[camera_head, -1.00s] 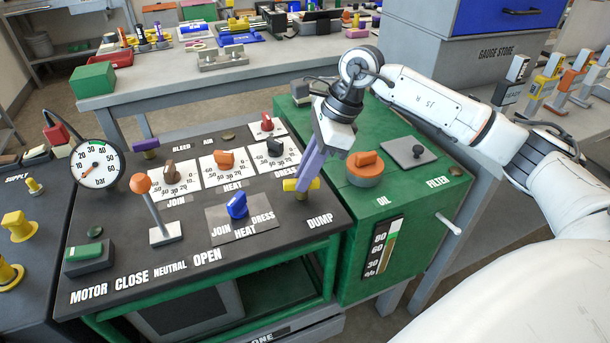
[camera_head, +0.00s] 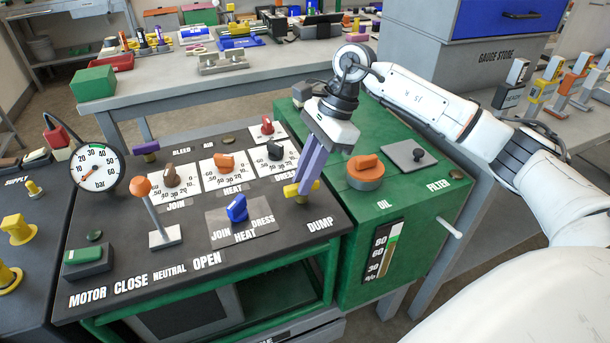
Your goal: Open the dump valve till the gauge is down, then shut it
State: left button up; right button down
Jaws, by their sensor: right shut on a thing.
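The yellow dump valve handle (camera_head: 291,190) stands at the right edge of the black panel, above the word DUMP. My right gripper (camera_head: 304,182) reaches down from above and is shut on this handle, its purple fingers hiding part of it. The round white gauge (camera_head: 96,167) stands at the panel's left end. Its small red needle appears to point to the lower left, near the bottom of the scale; the exact reading is too small to tell. My left gripper is not in view.
An orange-knobbed lever (camera_head: 142,187) stands upright on the panel. A blue selector knob (camera_head: 236,207) and several dials lie left of the gripper. The green oil tank (camera_head: 400,210) with an orange cap (camera_head: 365,171) is to the right. A bench (camera_head: 200,80) stands behind.

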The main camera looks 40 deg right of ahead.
jog(key=c, duration=1.7)
grip_release()
jog(key=v, duration=1)
jog(key=shift+d+r, duration=0.1)
jog(key=shift+r, duration=0.1)
